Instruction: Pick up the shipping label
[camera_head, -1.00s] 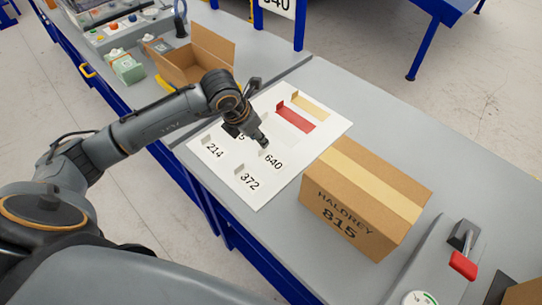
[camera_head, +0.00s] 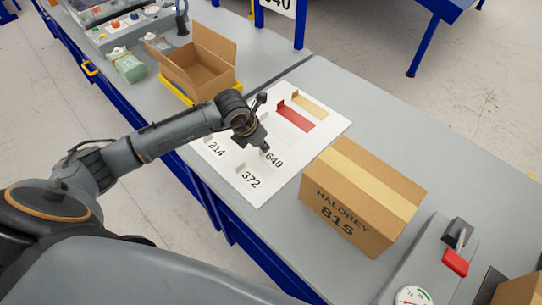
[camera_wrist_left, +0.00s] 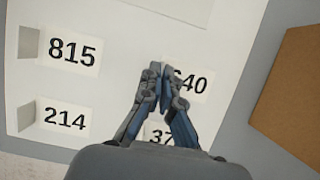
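Number labels lie on a white board (camera_head: 337,122): 640 (camera_head: 275,159), 372 (camera_head: 251,179) and 214 (camera_head: 216,149). The 815 label (camera_wrist_left: 72,52) is clear in the left wrist view but mostly behind my arm in the head view. My left gripper (camera_head: 265,148) points down at the left end of the 640 label. In the left wrist view its fingertips (camera_wrist_left: 160,69) nearly meet there and cover the first digit (camera_wrist_left: 190,83). The tab of that label is hidden, so a grip on it cannot be confirmed. My right gripper is not in view.
A closed carton marked HALDREY 815 (camera_head: 340,217) stands right of the board. Red (camera_head: 297,118) and tan (camera_head: 310,104) strips lie at the board's back. An open carton (camera_head: 196,70) stands behind, and a red-handled lever device (camera_head: 455,262) at front right.

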